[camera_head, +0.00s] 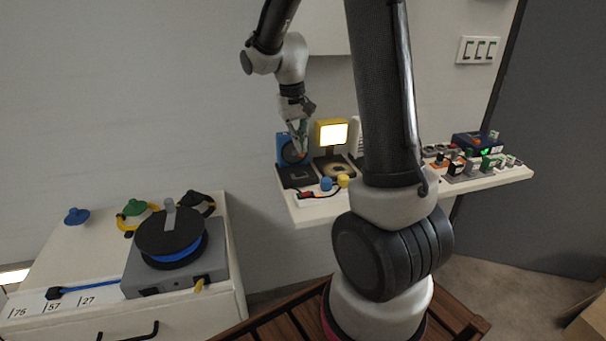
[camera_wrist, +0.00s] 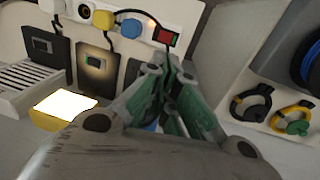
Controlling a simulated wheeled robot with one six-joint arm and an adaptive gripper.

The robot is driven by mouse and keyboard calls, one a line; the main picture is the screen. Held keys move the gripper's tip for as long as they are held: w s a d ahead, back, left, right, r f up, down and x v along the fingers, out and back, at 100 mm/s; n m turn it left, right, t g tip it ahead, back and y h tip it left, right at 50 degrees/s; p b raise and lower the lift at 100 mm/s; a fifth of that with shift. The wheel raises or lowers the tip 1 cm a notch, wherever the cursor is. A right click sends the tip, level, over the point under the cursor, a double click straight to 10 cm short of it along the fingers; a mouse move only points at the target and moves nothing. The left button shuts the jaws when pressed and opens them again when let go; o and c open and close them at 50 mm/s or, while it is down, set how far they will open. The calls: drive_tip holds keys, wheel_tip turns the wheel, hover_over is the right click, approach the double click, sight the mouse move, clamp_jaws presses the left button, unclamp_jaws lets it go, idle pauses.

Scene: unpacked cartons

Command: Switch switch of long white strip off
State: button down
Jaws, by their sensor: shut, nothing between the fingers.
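The long white strip (camera_head: 318,201) lies near the front left edge of the wall shelf, with a yellow plug (camera_head: 343,181) and a blue plug (camera_head: 326,184) in it. Its red switch (camera_head: 307,194) is at the strip's left end.
A lit yellow lamp (camera_head: 332,134) and a blue device (camera_head: 290,150) stand behind the strip, close to my gripper. More plugs and strips (camera_head: 463,166) fill the shelf's right part. A cable reel (camera_head: 171,237) sits on the white cabinet at left. My arm hides the shelf's middle.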

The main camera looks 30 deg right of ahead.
sight(301, 194)
drive_tip(key=f, duration=0.4)
drive_tip(key=d+f, duration=0.1)
drive_tip(key=f, duration=0.9)
drive_tip(key=shift+s+d, duration=0.25)
drive_tip(key=shift+d, duration=0.1)
drive_tip(key=shift+s+d+f, duration=0.1)
drive_tip(key=shift+f, duration=0.15)
drive_tip(key=shift+w+a, duration=0.25)
drive_tip(key=shift+a, duration=0.5)
